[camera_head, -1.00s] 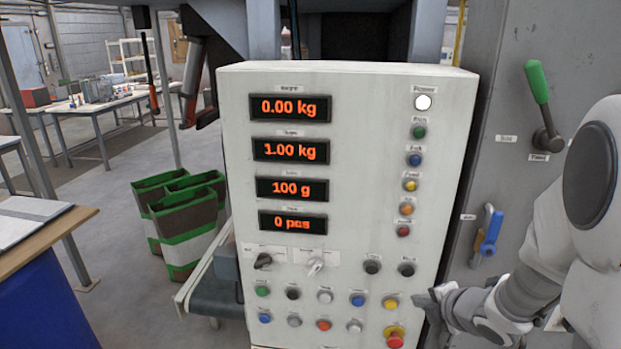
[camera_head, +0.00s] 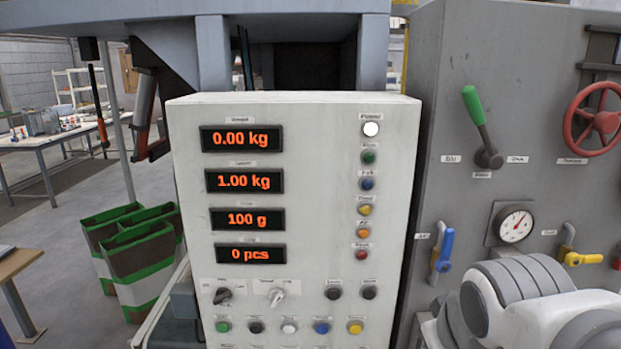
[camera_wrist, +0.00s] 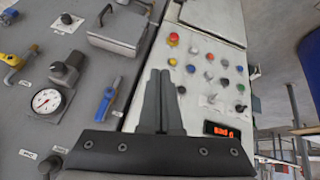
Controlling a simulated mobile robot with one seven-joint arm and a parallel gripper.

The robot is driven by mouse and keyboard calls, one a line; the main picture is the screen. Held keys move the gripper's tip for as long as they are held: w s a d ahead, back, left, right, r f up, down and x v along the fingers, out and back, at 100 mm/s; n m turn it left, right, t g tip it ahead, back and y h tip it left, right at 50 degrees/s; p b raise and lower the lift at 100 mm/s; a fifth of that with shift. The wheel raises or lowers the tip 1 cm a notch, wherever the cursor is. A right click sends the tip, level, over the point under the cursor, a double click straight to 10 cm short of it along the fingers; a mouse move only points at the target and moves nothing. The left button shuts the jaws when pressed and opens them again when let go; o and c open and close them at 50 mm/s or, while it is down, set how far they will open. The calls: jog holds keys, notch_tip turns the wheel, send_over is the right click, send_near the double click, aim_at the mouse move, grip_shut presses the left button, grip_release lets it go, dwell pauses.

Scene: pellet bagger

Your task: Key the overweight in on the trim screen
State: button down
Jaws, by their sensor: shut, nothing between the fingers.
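The white control panel (camera_head: 300,120) stands upright ahead with four orange readouts: 0.00 kg (camera_head: 241,138), 1.00 kg (camera_head: 244,181), 100 g (camera_head: 247,219) and 0 pcs (camera_head: 249,254). Their small labels are too blurred to read surely, so I cannot tell which is the trim screen. Two selector knobs, a dark one (camera_head: 223,295) and a pale one (camera_head: 277,295), sit below, with rows of buttons. My gripper (camera_wrist: 160,75) is shut and empty in the wrist view, apart from the panel face as far as I see. The head view does not show it.
The grey cabinet on the right carries a green-handled lever (camera_head: 481,125), a red handwheel (camera_head: 592,108), a gauge (camera_head: 515,224), a blue valve handle (camera_head: 443,249) and a yellow one (camera_head: 582,258). Green-edged sacks (camera_head: 142,260) stand left. A red emergency button (camera_wrist: 173,38) shows in the wrist view.

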jog(key=s+a, duration=0.1)
jog(key=s+a+m, duration=0.1)
jog(key=s, duration=0.1)
jog(key=s+a+m+g+y, duration=0.1)
jog(key=s, duration=0.1)
jog(key=shift+r, duration=0.25)
jog(key=shift+w, duration=0.1)
dwell(2.3)
